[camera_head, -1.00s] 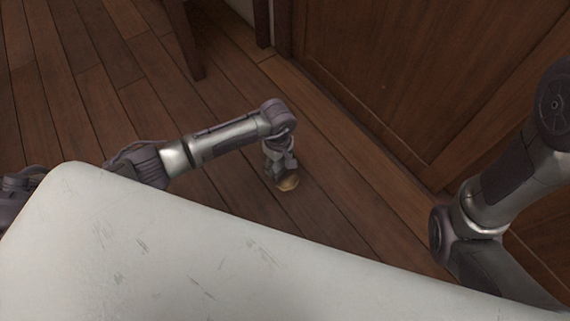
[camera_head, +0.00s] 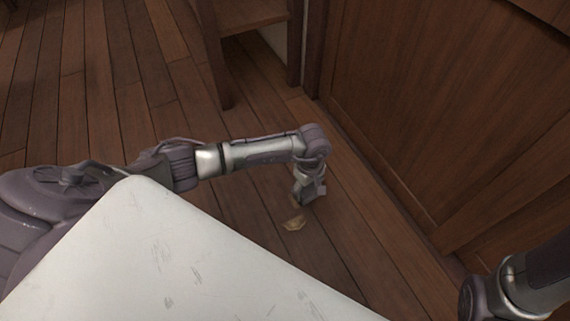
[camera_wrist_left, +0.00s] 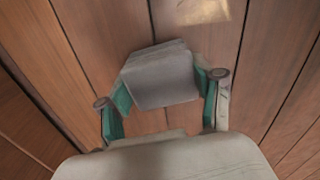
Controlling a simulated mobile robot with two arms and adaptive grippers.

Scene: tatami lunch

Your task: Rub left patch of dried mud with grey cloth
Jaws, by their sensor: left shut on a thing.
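The grey cloth (camera_wrist_left: 160,76) is a folded pad between the fingers of my left gripper (camera_wrist_left: 163,92) in the left wrist view. The gripper is shut on it. In the head view my left gripper (camera_head: 309,192) points down, low over the wooden floor; the cloth is hard to tell from the fingers there. A tan patch of dried mud (camera_head: 295,223) lies on the floor just below the gripper in the picture. A pale tan patch (camera_wrist_left: 203,10) also shows at the top of the left wrist view, apart from the cloth. My right gripper is out of view.
A wooden panelled front (camera_head: 430,110) rises from the floor at the right. A wooden piece of furniture with legs (camera_head: 218,62) stands at the top. Bare floorboards (camera_head: 95,105) lie open at the left. My white body covers the lower part of the head view.

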